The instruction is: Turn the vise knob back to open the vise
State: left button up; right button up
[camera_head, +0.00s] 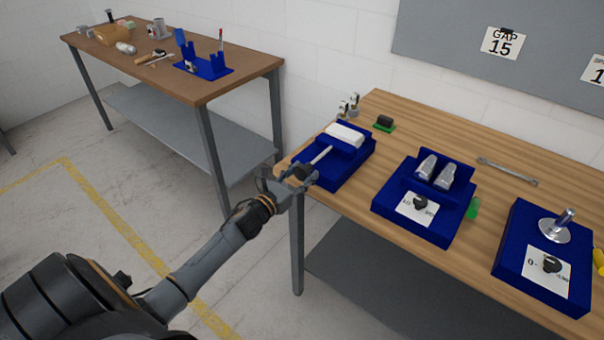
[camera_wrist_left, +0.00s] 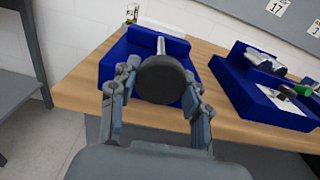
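The blue vise (camera_head: 345,168) sits at the left end of the wooden workbench, with a white block (camera_head: 345,135) in it. A grey screw shaft (camera_head: 321,155) runs from it toward my left gripper (camera_head: 288,181) and ends in a dark round knob (camera_wrist_left: 161,79). In the left wrist view my left gripper (camera_wrist_left: 153,98) is open, one finger to each side of the knob. Gaps show between the fingers and the knob in that view. The knob partly hides the shaft and vise. My right gripper is not in view.
Two other blue fixtures with dials (camera_head: 420,204) (camera_head: 550,266) stand to the right on the workbench (camera_head: 400,115). A wrench (camera_head: 508,171) lies behind them. A second table (camera_head: 235,62) with tools is at the back left. Floor between the tables is clear.

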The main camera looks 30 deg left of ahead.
pick_arm(q)
jog(key=shift+c, duration=0.9)
